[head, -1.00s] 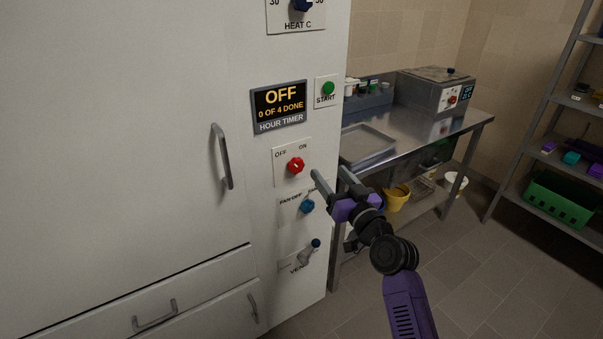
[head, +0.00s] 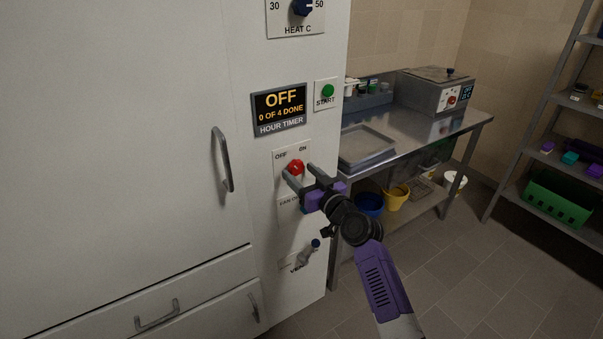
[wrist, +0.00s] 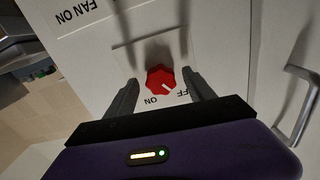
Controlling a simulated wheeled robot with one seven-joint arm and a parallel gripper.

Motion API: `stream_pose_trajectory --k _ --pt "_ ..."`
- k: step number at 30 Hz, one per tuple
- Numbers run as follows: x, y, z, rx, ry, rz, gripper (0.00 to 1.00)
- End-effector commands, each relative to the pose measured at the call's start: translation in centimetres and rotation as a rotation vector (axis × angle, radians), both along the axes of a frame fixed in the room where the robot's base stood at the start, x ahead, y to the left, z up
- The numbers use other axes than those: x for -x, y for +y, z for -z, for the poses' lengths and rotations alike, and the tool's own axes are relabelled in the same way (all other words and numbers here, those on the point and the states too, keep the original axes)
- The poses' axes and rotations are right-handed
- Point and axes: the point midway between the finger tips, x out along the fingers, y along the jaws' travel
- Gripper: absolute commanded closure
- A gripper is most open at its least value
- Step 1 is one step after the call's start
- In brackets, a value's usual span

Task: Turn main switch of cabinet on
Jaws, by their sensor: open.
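The cabinet's main switch is a red knob (head: 296,167) on a white plate marked OFF at left and ON at right. In the wrist view the plate appears upside down; the white mark on the red knob (wrist: 160,79) points toward OFF. My gripper (head: 300,171) is open in front of the plate. In the wrist view its two fingers (wrist: 160,84) stand to either side of the knob, with gaps on both sides. I cannot tell whether the tips reach as deep as the knob. The cabinet display (head: 280,108) reads OFF, 0 OF 4 DONE.
Above are a green START button (head: 328,91) and a heat dial (head: 303,7). My gripper mostly hides the fan switch plate (head: 288,209) below; a vent lever (head: 310,250) is lower. A door handle (head: 222,158) sticks out at left. A steel table (head: 400,143) stands right.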

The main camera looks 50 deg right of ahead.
Motion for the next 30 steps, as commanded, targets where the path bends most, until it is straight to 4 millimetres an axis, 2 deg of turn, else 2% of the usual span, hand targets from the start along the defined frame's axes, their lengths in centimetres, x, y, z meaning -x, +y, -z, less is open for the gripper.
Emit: stream_pose_trajectory --k 6,15,16,23,30 --pt "-0.05 0.02 0.0 0.0 0.0 0.0 0.37" --pt "-0.02 0.02 -0.01 0.0 0.0 0.0 0.96" --pt "-0.02 0.03 -0.01 0.0 0.0 0.0 1.0" --pt "-0.02 0.05 0.0 -0.02 -0.006 0.0 1.0" --pt "-0.05 0.14 0.0 -0.128 -0.037 -0.001 1.0"
